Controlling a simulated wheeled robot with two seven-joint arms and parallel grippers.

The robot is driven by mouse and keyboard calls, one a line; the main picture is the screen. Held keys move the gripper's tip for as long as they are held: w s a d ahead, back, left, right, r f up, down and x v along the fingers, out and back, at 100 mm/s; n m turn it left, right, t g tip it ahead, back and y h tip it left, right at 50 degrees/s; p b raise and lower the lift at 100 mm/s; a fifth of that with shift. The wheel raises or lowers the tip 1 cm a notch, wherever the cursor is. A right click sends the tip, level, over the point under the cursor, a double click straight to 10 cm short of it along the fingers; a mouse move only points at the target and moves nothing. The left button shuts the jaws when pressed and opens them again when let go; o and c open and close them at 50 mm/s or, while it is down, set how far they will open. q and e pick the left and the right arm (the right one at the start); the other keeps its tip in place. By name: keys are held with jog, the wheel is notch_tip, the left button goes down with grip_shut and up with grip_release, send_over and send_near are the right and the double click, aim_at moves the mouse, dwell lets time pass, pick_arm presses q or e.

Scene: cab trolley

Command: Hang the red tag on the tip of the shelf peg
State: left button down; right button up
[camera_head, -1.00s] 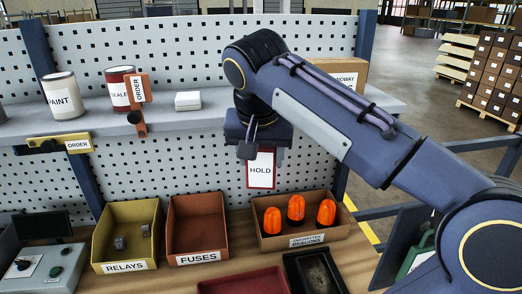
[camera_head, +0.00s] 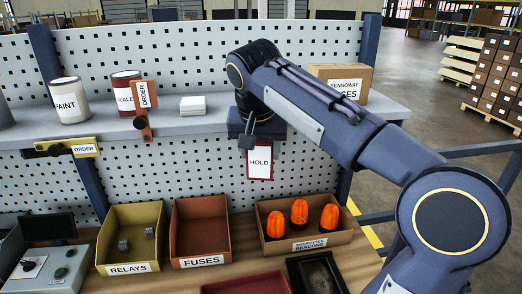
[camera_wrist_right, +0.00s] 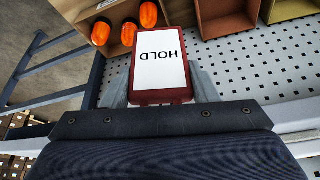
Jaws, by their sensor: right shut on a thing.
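The red tag (camera_head: 259,161), a white card marked HOLD with a red border, hangs upright below my right gripper (camera_head: 248,142). My right gripper is shut on its upper part. In the right wrist view the tag (camera_wrist_right: 160,62) shows its printed face, upside down, beyond the dark gripper body. Two ORDER-labelled fittings are on the shelf's front edge: an orange one (camera_head: 145,93) with a dark round knob (camera_head: 140,122), and a yellow one (camera_head: 85,149) with a dark end at its left. I cannot tell for certain which part is the shelf peg. My left gripper is out of view.
The grey shelf (camera_head: 215,120) carries a paint can (camera_head: 69,100), a sealer can (camera_head: 124,94), a white block (camera_head: 193,105) and a carton (camera_head: 342,82). Below stand a relays bin (camera_head: 130,268), a fuses bin (camera_head: 200,262) and a beacons box (camera_head: 310,245). The tag hangs clear of them.

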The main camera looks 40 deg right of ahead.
jog(key=shift+w+d, duration=0.25)
jog(key=shift+w, duration=0.25)
jog(key=shift+w+d, duration=0.25)
jog(key=shift+w, duration=0.2)
jog(key=shift+w+d+f, duration=0.3)
jog(key=shift+w+f, duration=0.2)
jog(key=shift+f, duration=0.05)
jog(key=o, duration=1)
jog(key=shift+o, duration=0.2)
jog(key=v, duration=0.7)
jog(key=shift+s+a+r, duration=0.15)
jog(key=shift+r, duration=0.2)
jog(key=s+a+f+n+y+b, duration=0.1)
jog(key=s+a+f, duration=0.3)
jog(key=f, duration=0.6)
jog(key=s+a+f+n+t+y+b, duration=0.1)
jog(key=s+a+f+n+y, duration=0.2)
jog(key=s+a+f, duration=0.2)
jog(key=s+a+f+n+t+y+b, duration=0.1)
jog(key=s+a+f, duration=0.4)
jog(key=s+f, duration=0.5)
notch_tip(320, 180, down, 6)
jog(key=shift+a+r+n+y+b, duration=0.1)
jog(key=shift+a+n+y+b, duration=0.1)
jog(key=shift+n+y+b, duration=0.55)
